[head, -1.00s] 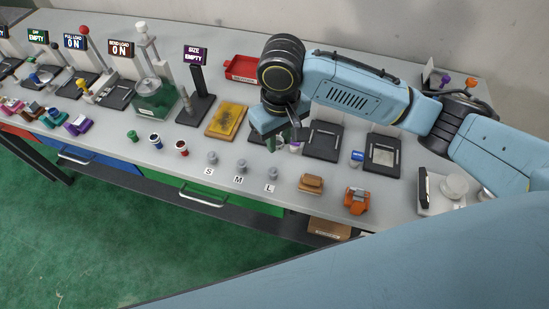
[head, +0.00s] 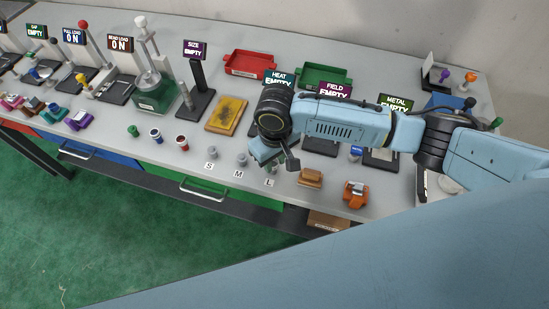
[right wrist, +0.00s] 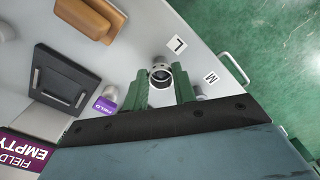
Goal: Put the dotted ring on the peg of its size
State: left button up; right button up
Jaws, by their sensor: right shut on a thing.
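My right gripper (head: 272,166) is low over the row of pegs, at the one labelled L. The S peg (head: 212,153) and M peg (head: 242,159) stand bare to the left. The M peg also shows in the wrist view (right wrist: 200,91). My left gripper is not in view.
A brown block (head: 311,178) and an orange device (head: 355,194) stand right of the pegs. Small green, blue and red cylinders (head: 156,136) stand to the left. A yellow pad (head: 227,114) and red tray (head: 249,64) lie behind. The front edge is close to the pegs.

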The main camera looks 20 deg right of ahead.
aim_at(275, 168)
jog(key=o, duration=1.1)
jog(key=shift+f, duration=0.1)
jog(key=shift+c, duration=0.2)
notch_tip(275, 168, up, 12)
jog(key=shift+r, duration=0.2)
jog(key=shift+s, duration=0.1)
